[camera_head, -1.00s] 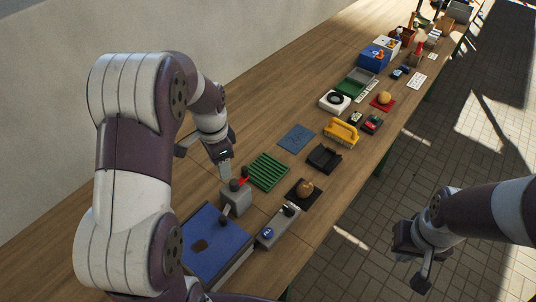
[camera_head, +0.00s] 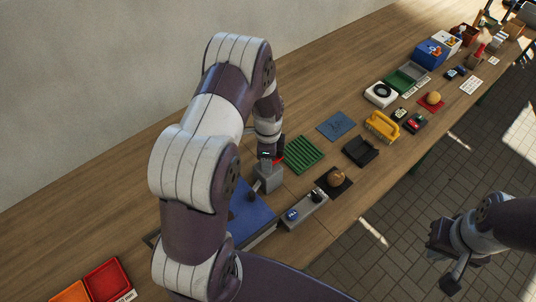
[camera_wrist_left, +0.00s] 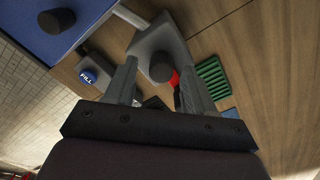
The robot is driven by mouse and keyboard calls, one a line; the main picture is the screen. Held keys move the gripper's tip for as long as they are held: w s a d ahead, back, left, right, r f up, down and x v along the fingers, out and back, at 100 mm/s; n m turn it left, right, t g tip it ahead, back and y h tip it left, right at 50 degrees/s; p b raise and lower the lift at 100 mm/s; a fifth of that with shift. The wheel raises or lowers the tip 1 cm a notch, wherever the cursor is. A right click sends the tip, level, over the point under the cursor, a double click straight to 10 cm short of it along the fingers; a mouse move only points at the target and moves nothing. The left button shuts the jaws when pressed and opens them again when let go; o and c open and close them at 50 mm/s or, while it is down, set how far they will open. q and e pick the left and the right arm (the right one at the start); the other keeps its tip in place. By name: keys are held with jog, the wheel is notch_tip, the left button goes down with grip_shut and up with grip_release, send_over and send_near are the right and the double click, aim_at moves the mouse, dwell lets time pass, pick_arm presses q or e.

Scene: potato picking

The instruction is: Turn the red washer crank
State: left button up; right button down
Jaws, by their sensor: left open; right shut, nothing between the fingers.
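The red crank shows as a small red piece beside my left gripper in the head view (camera_head: 279,160); most of it is hidden. In the left wrist view its red part (camera_wrist_left: 174,78) sits beside a dark round knob on a grey block (camera_wrist_left: 150,40). The grey block also shows in the head view (camera_head: 268,180). My left gripper (camera_wrist_left: 159,70) is open, its fingers on either side of the knob and red part; I cannot tell whether they touch. It is just above the block in the head view (camera_head: 267,158). My right gripper (camera_head: 446,262) is shut and empty, off the table.
A blue-topped box (camera_head: 250,215) adjoins the block, with a grey FILL button panel (camera_head: 305,210) in front. Orange and red trays (camera_head: 107,280) sit at lower left.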

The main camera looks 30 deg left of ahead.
pick_arm(q)
jog(key=shift+s+f, duration=0.1)
jog(key=shift+f, duration=0.1)
jog(key=shift+w+f, duration=0.1)
jog(key=shift+w, duration=0.1)
jog(key=shift+d, duration=0.1)
jog(key=shift+c, duration=1)
grip_shut()
jog(key=shift+n, duration=0.3)
